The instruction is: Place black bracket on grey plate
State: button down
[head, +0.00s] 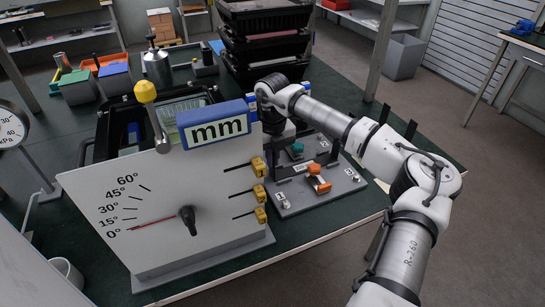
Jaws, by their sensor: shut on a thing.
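The grey plate (342,187) lies on the green table, right of the angle gauge board. It carries an orange clamp (319,184), a teal part (297,148) and dark blocks. My gripper (283,143) points down at the plate's back left corner, beside the blue "mm" display. It is shut on a dark thing, seemingly the black bracket. The fingertips and most of the held thing are hidden by the display and small in view. I cannot tell whether the bracket touches the plate.
The white gauge board (160,215) with yellow pointers (260,193) stands close left of the plate. Black crates (265,45) are stacked behind my wrist. Bare table shows right of the plate.

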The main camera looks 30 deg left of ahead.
jog(key=c, duration=1.6)
grip_release()
jog(key=shift+r, duration=0.1)
notch_tip(320, 180, up, 12)
jog(key=shift+r+b, duration=0.1)
jog(key=shift+b, duration=0.55)
